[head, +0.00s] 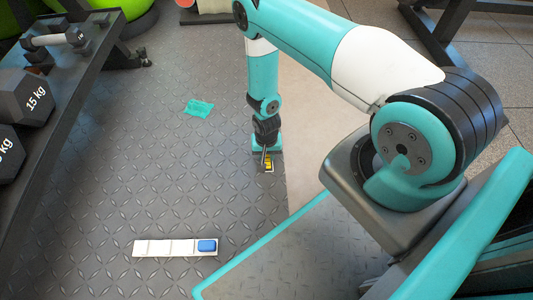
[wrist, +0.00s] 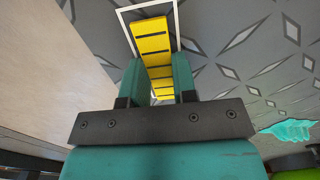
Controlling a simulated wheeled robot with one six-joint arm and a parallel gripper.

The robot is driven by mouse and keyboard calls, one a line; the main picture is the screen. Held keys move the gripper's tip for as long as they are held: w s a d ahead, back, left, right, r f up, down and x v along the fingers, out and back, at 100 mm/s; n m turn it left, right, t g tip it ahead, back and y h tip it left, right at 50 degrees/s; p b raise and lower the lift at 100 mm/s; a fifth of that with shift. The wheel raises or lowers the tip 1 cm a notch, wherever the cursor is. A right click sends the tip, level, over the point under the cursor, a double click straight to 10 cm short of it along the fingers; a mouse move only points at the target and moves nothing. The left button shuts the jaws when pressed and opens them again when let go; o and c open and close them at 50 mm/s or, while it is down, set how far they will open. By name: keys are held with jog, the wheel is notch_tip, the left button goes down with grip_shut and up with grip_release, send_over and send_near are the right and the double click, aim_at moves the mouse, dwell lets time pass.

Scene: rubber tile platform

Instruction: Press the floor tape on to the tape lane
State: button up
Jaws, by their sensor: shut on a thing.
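The floor tape (wrist: 155,47) is a yellow strip with black cross bars. In the wrist view it runs between the two teal fingers of my gripper (wrist: 159,75), which is shut on it. A thin white outline, which looks like the tape lane (wrist: 177,25), frames the far part of the tape, which appears slightly tilted within it. In the head view my gripper (head: 265,148) points down close to the floor, with the tape (head: 268,161) showing just in front of it. Whether the tape touches the floor is unclear, and its near end is hidden.
A teal cloth (head: 199,108) lies on the dark diamond-plate floor. A dumbbell rack (head: 60,110) stands at left. A beige floor area (head: 305,110) borders the gripper's right.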

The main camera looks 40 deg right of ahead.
jog(key=o, duration=0.9)
